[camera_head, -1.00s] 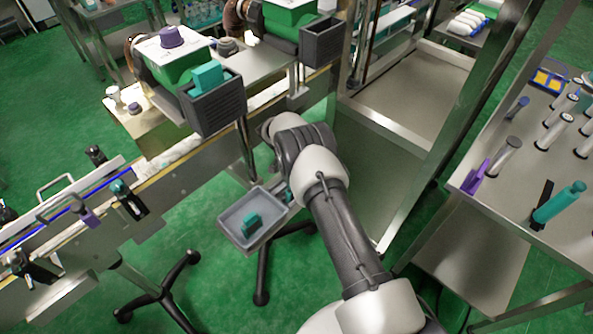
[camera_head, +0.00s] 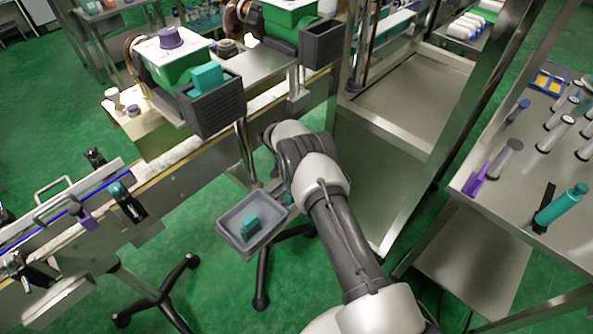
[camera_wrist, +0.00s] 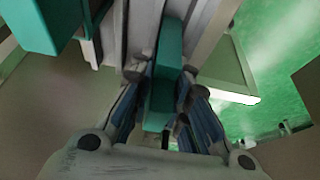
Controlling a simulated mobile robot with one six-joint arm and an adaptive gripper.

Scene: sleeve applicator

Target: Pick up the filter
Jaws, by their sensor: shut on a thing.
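A flat teal block, which looks like the filter (camera_wrist: 166,95), stands between the two fingers of my gripper (camera_wrist: 163,72) in the wrist view. The fingers are shut on its two sides. Its far end reaches up past the fingertips. In the head view my gripper is mostly hidden behind my own arm. A further teal block (camera_head: 207,75) sits in a dark grey bin (camera_head: 213,112) on the machine. A large teal shape (camera_wrist: 35,24) fills the wrist view's upper left.
A metal conveyor (camera_head: 170,187) runs along the left. A steel frame with shelves (camera_head: 375,150) stands close right of my arm. A metal table (camera_head: 505,217) with tubes and a teal cylinder (camera_head: 560,205) is at the far right.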

